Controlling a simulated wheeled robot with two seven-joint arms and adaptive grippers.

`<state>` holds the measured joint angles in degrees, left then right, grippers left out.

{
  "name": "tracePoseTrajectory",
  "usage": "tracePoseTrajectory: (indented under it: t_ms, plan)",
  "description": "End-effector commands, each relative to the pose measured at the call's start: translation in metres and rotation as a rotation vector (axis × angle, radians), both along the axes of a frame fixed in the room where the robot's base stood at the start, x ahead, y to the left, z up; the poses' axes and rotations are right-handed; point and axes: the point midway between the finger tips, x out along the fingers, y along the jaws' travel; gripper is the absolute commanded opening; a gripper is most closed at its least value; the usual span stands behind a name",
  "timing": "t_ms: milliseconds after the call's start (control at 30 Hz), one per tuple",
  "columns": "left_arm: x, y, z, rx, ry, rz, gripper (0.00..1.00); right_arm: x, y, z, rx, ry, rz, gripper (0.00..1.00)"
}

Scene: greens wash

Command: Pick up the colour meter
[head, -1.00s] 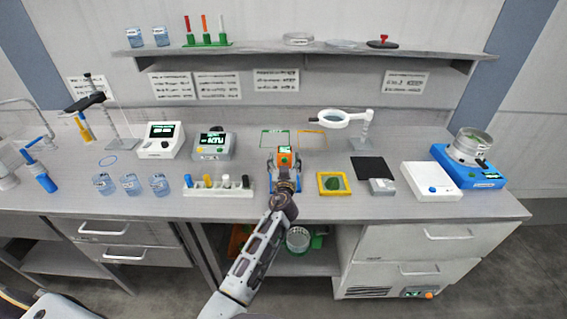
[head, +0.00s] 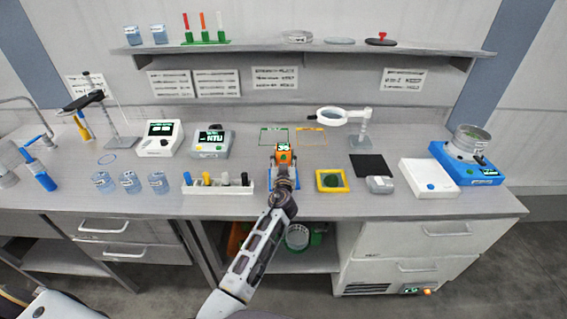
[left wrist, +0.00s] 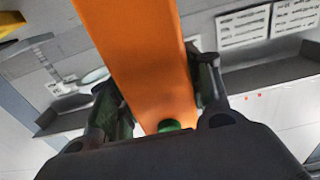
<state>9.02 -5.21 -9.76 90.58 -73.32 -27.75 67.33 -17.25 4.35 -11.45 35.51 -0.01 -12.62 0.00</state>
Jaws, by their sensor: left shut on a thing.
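The colour meter is an orange handheld device (head: 284,154) with a small lit green display, near the front middle of the bench. It stands at a low blue holder (head: 268,183), and my gripper partly hides both. My left gripper (head: 284,167) is shut on the meter from the front. In the left wrist view the orange body (left wrist: 140,50) runs between the two dark fingers (left wrist: 160,95), with a green spot at its near end. I cannot tell whether the meter is clear of the holder. My right gripper is not in view.
A magnifier on a stand (head: 340,116) is behind right. Green (head: 273,129) and orange (head: 311,130) outlines mark bare bench behind the meter.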

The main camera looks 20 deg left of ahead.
Motion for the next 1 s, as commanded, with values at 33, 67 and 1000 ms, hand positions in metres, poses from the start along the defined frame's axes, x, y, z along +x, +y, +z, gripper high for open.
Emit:
tracePoseTrajectory:
  t_ms: [33,67,1000]
  plan:
    - [0.000,0.000,0.000,0.000,-0.001,0.000,0.18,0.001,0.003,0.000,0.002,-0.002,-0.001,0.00]
    - [0.000,0.000,0.001,0.000,-0.001,0.000,0.18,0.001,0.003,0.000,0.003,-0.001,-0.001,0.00]
    - [0.000,0.000,0.087,-0.001,-0.004,0.001,0.18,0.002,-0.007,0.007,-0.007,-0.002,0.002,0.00]
